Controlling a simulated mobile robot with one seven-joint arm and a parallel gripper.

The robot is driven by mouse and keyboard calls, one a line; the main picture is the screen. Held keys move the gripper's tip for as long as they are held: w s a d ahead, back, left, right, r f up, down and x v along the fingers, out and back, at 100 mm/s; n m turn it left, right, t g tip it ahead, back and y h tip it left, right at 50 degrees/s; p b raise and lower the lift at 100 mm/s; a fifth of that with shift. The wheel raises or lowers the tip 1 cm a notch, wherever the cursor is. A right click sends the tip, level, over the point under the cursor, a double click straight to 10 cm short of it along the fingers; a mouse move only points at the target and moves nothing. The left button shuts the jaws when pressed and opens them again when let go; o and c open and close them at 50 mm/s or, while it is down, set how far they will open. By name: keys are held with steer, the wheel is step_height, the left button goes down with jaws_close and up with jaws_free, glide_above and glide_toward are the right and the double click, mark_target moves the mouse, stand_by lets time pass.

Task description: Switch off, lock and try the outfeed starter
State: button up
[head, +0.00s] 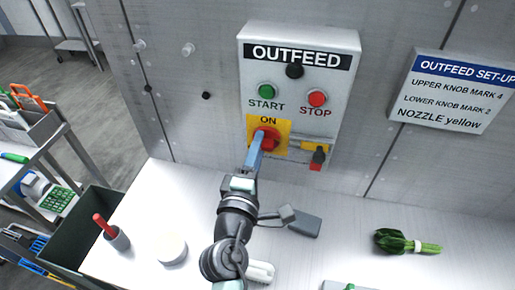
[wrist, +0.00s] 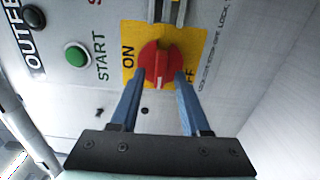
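The outfeed starter (head: 347,75) is a pale box on the wall with a green START button (head: 267,91) and a red STOP button (head: 317,98). Its red rotary knob (head: 267,136) sits on a yellow plate, and is also in the wrist view (wrist: 160,58). ON reads to the knob's left in the wrist view; the OFF lettering is partly covered. My gripper (wrist: 160,75) has its blue fingers apart, one on each side of the knob; whether they touch it is unclear. Right of the plate are a yellow part (head: 313,146) and a small black-and-red item (head: 318,158).
A set-up sign (head: 455,92) hangs at right. A dark bin (head: 62,250) stands at left.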

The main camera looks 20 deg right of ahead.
steer(key=b+v, duration=0.3)
steer(key=v, duration=1)
steer(key=shift+w, duration=0.1)
